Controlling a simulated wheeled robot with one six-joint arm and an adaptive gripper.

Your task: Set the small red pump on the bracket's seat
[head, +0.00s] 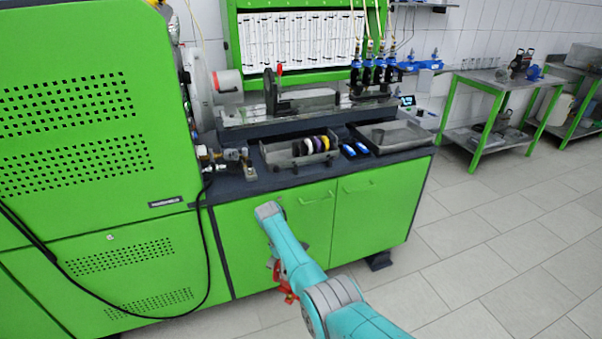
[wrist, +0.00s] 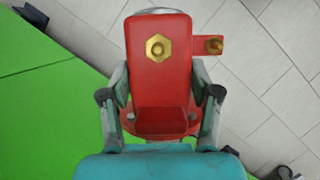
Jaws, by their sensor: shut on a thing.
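The small red pump (wrist: 157,86) fills the middle of the wrist view, with a brass hex fitting on its face and a smaller brass fitting on a side tab at right. My gripper (wrist: 160,105) is shut on it, one finger on each side. In the head view the red pump (head: 286,284) shows partly behind my turquoise arm, in front of the green cabinet and below the bench top. My fingers are hidden there. I cannot tell which part of the bench is the bracket or its seat.
A green side table (head: 500,85) stands at the back right. The tiled floor at right is clear.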

